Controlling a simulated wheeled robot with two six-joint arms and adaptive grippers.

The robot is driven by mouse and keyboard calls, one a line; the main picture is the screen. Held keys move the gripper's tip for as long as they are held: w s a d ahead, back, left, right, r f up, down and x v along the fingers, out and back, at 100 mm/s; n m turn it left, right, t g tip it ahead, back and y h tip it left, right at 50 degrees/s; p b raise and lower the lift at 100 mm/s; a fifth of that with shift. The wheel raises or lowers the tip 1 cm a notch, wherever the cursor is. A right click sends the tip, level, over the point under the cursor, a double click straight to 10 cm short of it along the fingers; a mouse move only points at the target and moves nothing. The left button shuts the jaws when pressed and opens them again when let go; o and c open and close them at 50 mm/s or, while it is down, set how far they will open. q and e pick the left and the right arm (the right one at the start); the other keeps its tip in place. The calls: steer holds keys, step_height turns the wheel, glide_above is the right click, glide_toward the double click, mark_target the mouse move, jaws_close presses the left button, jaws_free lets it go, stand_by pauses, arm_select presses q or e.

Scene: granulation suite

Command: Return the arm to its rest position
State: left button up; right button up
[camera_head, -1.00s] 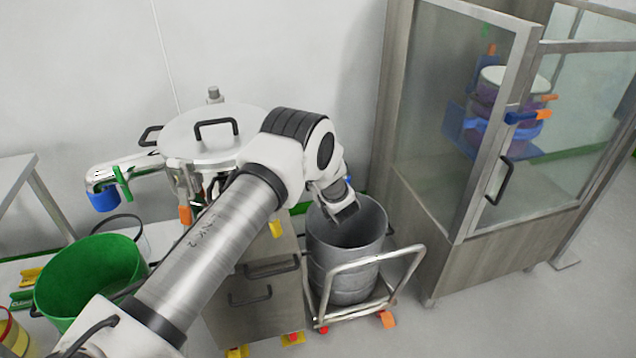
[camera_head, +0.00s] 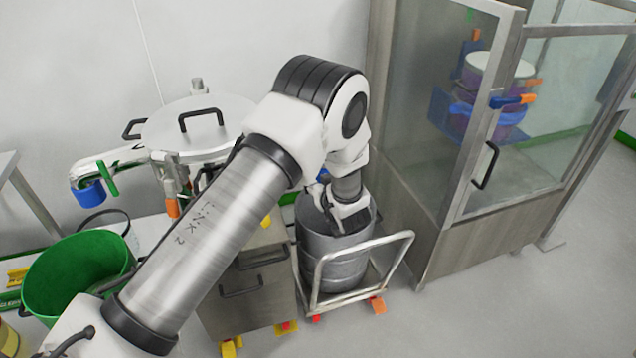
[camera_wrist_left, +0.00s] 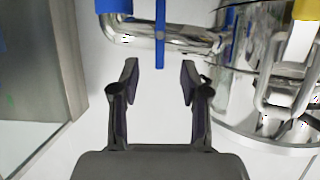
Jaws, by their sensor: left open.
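My left arm comes in from the lower left of the head view and reaches over the middle of the scene. My left gripper (camera_head: 350,217) is at its end, in front of the grey metal drum (camera_head: 335,262) and hiding part of the drum's top. In the left wrist view the two fingers of my left gripper (camera_wrist_left: 160,85) stand apart with nothing between them. Beyond them are a shiny bent pipe (camera_wrist_left: 170,38) and a blue upright bar (camera_wrist_left: 160,30). My right gripper is not in view.
The drum stands on a wheeled trolley (camera_head: 395,262). A glass-doored cabinet (camera_head: 425,110) is close on the right. A lidded steel vessel (camera_head: 165,133) stands behind the arm, and a green bucket (camera_head: 50,290) is at lower left. Open floor (camera_head: 490,320) lies at lower right.

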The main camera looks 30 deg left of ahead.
arm_select(q)
steer(key=s+d+f+m+g+h+p, duration=0.2)
steer(key=s+f+m+g+h+p, duration=0.3)
steer(key=s+f, duration=1.2)
steer(key=s+d+m+g+h+b, duration=0.1)
steer(key=s+d, duration=0.3)
steer(key=s, duration=0.7)
steer(key=s+d+m+g+h+b, duration=0.1)
steer(key=s+d+m+g+h, duration=0.1)
steer(key=s, duration=0.9)
steer(key=d+m+h, duration=0.1)
steer(key=d+h, duration=0.1)
steer(key=d, duration=0.1)
steer(key=shift+s+d+r+g+h, duration=0.15)
steer(key=shift+s+g+h, duration=0.15)
steer(key=shift+g, duration=0.1)
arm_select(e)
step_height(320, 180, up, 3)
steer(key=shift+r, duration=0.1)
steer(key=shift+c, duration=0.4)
